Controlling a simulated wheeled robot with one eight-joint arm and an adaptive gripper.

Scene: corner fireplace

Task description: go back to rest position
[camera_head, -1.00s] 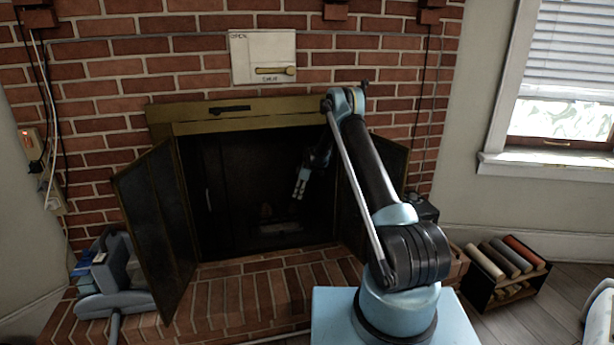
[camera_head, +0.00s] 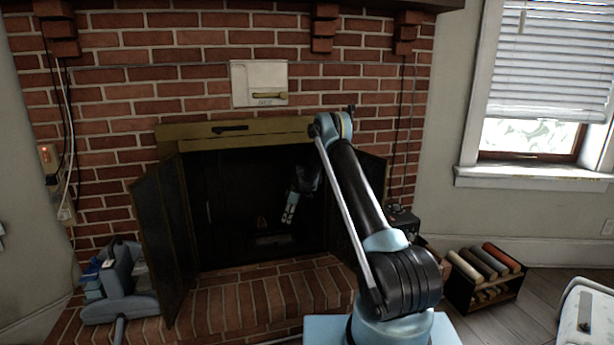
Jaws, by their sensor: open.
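My gripper (camera_head: 288,216) hangs pointing down in front of the dark fireplace opening (camera_head: 225,205), small and dim in the picture. It is open, and I see nothing held in it. My arm rises from the base at the lower right, and its far part bends down behind the upper link toward the firebox. The left fireplace door (camera_head: 160,240) and the right door (camera_head: 371,180) stand swung open. My arm hides part of the right door.
A grey-blue device (camera_head: 120,285) stands on the brick hearth (camera_head: 240,305) at left. A rack of rolled items (camera_head: 485,275) is on the floor at right. A white object (camera_head: 588,315) is at the lower right edge. A panel (camera_head: 259,83) hangs above the mantel bar.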

